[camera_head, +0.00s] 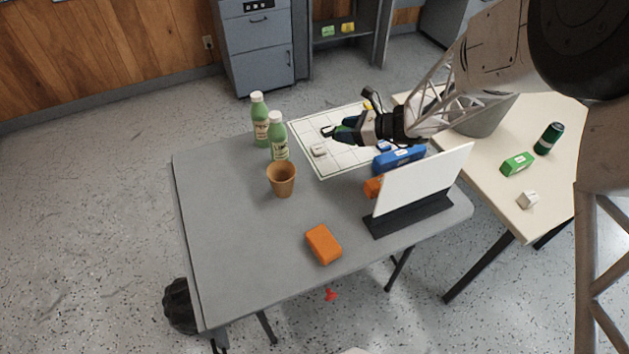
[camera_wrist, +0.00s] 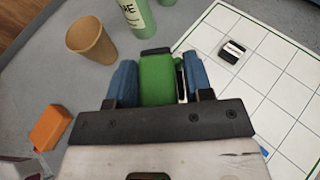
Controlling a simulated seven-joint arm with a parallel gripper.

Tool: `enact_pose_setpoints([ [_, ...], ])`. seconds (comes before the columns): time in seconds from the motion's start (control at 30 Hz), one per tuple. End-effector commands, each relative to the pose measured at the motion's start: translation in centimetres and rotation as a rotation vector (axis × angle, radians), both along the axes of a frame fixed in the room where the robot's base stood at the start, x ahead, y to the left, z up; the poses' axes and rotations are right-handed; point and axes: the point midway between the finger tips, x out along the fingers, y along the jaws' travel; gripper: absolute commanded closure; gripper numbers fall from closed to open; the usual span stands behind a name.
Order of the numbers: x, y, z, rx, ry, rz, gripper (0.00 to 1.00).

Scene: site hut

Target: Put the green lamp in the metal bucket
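My gripper (camera_head: 346,131) is over the white gridded board on the grey table. In the wrist view my gripper (camera_wrist: 158,78) has its blue fingers on either side of a green block-like thing with a dark end, which I take to be the green lamp (camera_wrist: 157,82). The lamp looks held between them, and it appears clear of the board. In the head view it is mostly hidden by the fingers. The metal bucket (camera_head: 484,120) is grey and stands on the cream table at the right, partly hidden behind my arm.
Two green bottles (camera_head: 260,120), a brown cup (camera_head: 282,180), an orange block (camera_head: 323,244) and a blue case (camera_head: 399,159) stand on the grey table (camera_head: 225,240). A white upright panel (camera_head: 422,180) stands at its right. A green box (camera_head: 517,164) and green can (camera_head: 549,138) are near the bucket.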

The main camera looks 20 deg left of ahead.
Motion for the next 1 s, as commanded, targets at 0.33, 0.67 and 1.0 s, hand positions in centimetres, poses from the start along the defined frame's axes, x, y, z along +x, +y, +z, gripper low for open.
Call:
enact_pose_setpoints([
  [0.33,-7.3,3.4,-1.5,0.000,0.000,0.266,0.58],
  [0.67,-10.4,4.3,-1.9,0.000,-0.001,0.373,0.58],
  [1.0,-10.5,4.3,-1.9,0.000,0.000,0.374,0.58],
])
